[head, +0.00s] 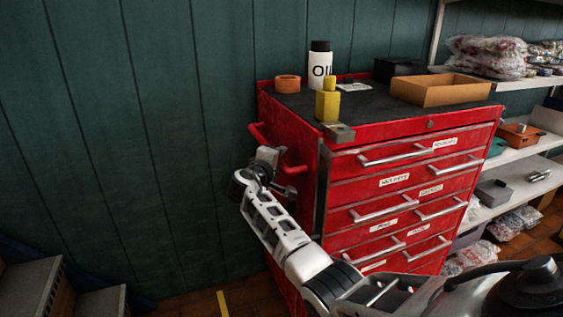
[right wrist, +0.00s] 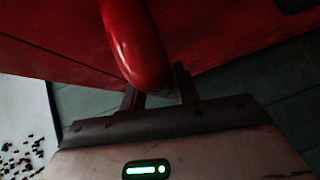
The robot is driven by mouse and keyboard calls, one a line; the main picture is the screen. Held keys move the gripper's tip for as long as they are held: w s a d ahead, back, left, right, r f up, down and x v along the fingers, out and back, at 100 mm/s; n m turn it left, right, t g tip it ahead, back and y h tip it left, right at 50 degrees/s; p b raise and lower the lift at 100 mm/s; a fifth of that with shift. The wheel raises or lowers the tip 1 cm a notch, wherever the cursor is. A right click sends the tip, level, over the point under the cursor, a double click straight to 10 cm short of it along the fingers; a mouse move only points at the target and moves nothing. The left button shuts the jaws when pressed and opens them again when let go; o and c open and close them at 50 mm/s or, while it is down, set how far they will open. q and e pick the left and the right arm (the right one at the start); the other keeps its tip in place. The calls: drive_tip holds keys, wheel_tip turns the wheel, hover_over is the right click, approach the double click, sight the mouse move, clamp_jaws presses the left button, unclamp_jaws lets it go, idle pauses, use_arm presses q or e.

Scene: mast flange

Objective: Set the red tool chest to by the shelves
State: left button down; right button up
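The red tool chest (head: 310,215) stands upright against the green wall, with its drawers turned toward the lower right. A red handle (head: 290,168) sticks out from its left side. My right gripper (head: 268,172) is at this side handle. In the right wrist view the red handle (right wrist: 135,45) passes between the two fingers of my right gripper (right wrist: 158,95), which lie close on both sides of it and look shut on it. The shelves (head: 520,150) stand just right of the chest. My left gripper is not in view.
On the chest's dark top stand an oil bottle (head: 320,66), a yellow block-like object (head: 327,104), an orange roll (head: 287,84) and a cardboard tray (head: 440,90). Dark steps (head: 60,290) are at the lower left.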

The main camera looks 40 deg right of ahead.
drive_tip(key=shift+o, duration=0.5)
drive_tip(key=shift+a+r, duration=0.1)
drive_tip(key=shift+a, duration=0.1)
drive_tip(key=shift+d+f, duration=0.15)
drive_tip(key=shift+f, duration=0.05)
drive_tip(key=shift+s+a, duration=0.15)
drive_tip(key=shift+a, duration=0.2)
drive_tip(key=v, duration=1.5)
drive_tip(key=shift+p, duration=0.4)
drive_tip(key=shift+s+a, duration=0.1)
drive_tip(key=shift+s, duration=0.05)
